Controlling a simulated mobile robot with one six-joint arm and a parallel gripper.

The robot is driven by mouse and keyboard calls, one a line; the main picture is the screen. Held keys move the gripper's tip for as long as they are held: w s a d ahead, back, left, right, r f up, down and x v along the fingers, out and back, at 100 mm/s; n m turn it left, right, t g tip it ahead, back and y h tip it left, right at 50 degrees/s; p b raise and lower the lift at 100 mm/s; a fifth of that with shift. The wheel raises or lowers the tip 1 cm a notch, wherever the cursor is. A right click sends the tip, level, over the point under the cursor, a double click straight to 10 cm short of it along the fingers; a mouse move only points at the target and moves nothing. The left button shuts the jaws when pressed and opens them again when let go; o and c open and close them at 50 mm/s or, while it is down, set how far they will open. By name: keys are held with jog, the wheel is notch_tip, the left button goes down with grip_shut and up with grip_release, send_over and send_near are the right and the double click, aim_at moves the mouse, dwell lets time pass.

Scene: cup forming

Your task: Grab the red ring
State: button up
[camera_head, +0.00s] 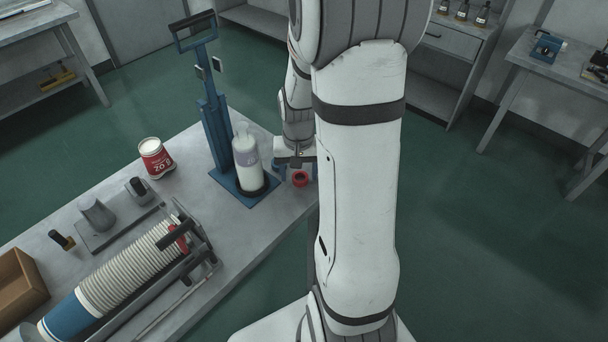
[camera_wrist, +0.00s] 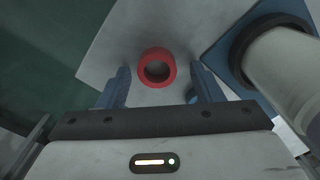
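The red ring (camera_head: 300,178) lies flat on the grey table near its right corner, just right of the blue press base. In the wrist view the ring (camera_wrist: 157,50) shows whole, with its dark hole, ahead of and between my two blue fingers. My gripper (camera_wrist: 158,82) is open and empty, with one finger on each side of the ring's line. The ring looks clear of both fingers; the height between them is hard to judge. In the head view my gripper (camera_head: 294,168) is partly hidden behind the ring's surroundings and my arm.
A red and white cup (camera_head: 155,158), a stack of cups (camera_head: 125,265) and a brown box (camera_head: 18,285) sit further left. The table edge is near.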

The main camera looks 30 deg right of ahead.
jog(key=shift+d, duration=0.1)
jog(key=c, duration=0.8)
jog(key=shift+c, duration=0.2)
